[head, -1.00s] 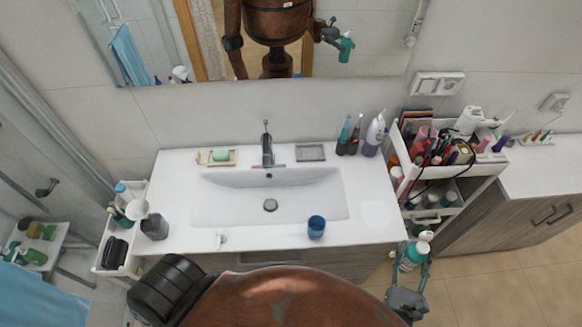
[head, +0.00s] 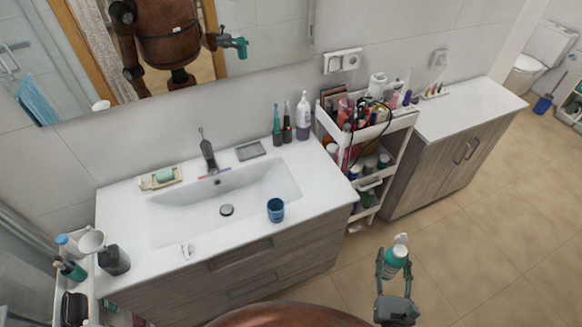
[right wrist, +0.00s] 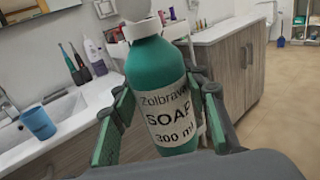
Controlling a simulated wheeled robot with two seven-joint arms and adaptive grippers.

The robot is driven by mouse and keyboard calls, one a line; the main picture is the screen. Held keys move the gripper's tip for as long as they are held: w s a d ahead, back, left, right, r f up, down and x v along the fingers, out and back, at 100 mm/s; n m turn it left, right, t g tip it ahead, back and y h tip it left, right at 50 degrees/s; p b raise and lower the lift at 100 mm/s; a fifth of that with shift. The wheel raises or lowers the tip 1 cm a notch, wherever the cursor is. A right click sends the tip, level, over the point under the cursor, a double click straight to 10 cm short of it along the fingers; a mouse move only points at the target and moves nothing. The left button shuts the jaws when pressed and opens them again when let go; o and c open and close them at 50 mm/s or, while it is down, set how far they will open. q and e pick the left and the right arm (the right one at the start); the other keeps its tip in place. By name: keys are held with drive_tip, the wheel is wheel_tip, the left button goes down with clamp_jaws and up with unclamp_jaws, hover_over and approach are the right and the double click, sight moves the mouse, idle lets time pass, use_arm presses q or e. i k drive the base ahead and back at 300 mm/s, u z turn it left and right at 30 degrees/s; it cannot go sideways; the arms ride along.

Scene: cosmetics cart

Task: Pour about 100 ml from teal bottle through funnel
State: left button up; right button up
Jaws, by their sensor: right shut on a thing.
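The teal bottle (head: 396,257) has a white top and a label reading "SOAP 300 ml". My right gripper (head: 395,275) is shut on it, holding it over the floor, right of the washbasin counter. In the right wrist view the bottle (right wrist: 163,90) stands between the two fingers (right wrist: 160,120), roughly upright; its top is cut off by the frame. My left gripper is out of view.
A full white cart (head: 398,122) stands between the counter and a wooden cabinet (head: 440,170). Another white cart (head: 90,300) is at the left. The floor (head: 480,240) at right is clear.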

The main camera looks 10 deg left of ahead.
sight(92, 242)
drive_tip(key=u, duration=2.55)
